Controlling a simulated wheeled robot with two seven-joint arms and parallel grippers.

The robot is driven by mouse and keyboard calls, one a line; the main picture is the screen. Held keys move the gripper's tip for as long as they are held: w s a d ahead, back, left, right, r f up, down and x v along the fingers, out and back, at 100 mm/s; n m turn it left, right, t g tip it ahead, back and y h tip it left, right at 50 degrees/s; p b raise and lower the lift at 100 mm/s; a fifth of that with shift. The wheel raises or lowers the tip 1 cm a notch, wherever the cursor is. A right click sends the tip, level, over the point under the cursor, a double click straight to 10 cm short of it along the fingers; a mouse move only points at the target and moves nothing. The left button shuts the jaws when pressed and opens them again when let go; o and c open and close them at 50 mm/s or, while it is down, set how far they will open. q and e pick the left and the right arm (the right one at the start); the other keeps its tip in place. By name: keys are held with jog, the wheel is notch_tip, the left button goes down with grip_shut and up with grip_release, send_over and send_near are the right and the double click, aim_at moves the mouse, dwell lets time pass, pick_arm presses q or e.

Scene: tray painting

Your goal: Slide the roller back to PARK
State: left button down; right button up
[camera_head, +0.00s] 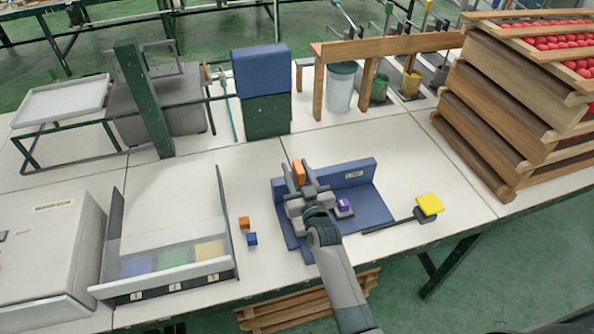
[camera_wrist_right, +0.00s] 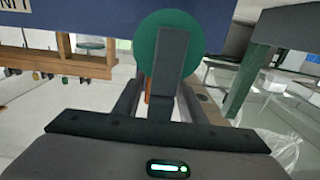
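My right gripper (camera_head: 306,190) is over the left part of a blue L-shaped fixture (camera_head: 372,208), which carries a small label too small to read. In the right wrist view a green disc (camera_wrist_right: 158,28), possibly the roller's end, is ahead of my right gripper (camera_wrist_right: 160,95), with a dark grey upright (camera_wrist_right: 170,75) in front of it. Whether the fingers grip this upright is unclear. An orange block (camera_head: 298,172) shows beside the gripper and a purple cube (camera_head: 345,206) sits on the fixture to its right. I cannot make out a PARK mark. My left gripper is not in view.
A yellow pad (camera_head: 429,204) on a dark handle lies to the right. An orange cube (camera_head: 244,223) and a blue cube (camera_head: 252,239) lie left of the fixture, beside a glass-sided tray (camera_head: 170,288). Stacked wooden crates (camera_head: 500,110) stand at the right. The table between is clear.

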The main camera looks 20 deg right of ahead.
jog(key=shift+s+d+f, duration=0.1)
jog(key=shift+s+d, duration=0.05)
jog(key=shift+s, duration=0.6)
jog(key=s+b, duration=0.4)
jog(key=s, duration=1.2)
jog(key=shift+d, duration=0.1)
